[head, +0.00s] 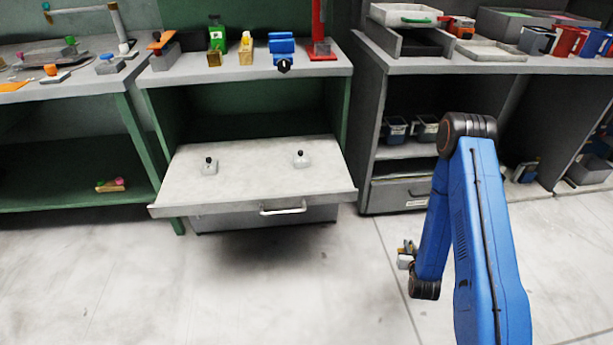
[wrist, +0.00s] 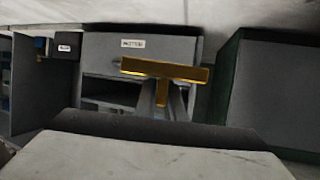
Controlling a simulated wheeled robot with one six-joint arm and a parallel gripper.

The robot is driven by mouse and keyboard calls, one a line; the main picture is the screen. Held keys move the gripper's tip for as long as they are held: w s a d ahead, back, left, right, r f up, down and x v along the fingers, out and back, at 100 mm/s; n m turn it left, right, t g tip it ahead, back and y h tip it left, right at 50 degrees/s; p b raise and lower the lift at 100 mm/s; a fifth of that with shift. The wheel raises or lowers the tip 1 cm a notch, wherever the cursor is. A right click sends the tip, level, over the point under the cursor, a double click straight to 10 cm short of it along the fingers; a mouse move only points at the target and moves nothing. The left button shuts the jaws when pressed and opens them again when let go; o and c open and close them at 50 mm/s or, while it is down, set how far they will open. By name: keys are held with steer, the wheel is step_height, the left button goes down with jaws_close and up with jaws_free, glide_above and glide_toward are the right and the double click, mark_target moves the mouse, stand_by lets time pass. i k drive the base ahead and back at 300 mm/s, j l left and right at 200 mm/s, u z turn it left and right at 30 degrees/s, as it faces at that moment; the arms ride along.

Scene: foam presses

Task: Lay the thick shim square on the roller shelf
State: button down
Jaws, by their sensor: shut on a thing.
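My gripper (head: 406,250) hangs low over the floor in the head view, in front of the right bench, small and partly hidden by my arm. In the wrist view, its grey fingers (wrist: 162,98) are shut on a brass-coloured T-shaped piece (wrist: 185,71), which looks like the thick shim. A pale pulled-out shelf (head: 235,185), likely the roller shelf, stands left of my gripper and apart from it. Two grey pieces with black knobs, one left (head: 209,167) and one right (head: 301,161), stand on it with bare room between. I cannot tell the shim's thickness.
The shelf has a front handle (head: 283,209) and sits under a green-backed bench (head: 180,78) holding several coloured items. A grey bench (head: 470,66) with a drawer (head: 392,195) stands behind my arm. The floor (head: 290,295) before the shelf is clear.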

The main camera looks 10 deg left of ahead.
mark_target(255, 167)
steer(key=j, duration=0.8)
steer(key=k+j, duration=0.1)
steer(key=j, duration=0.7)
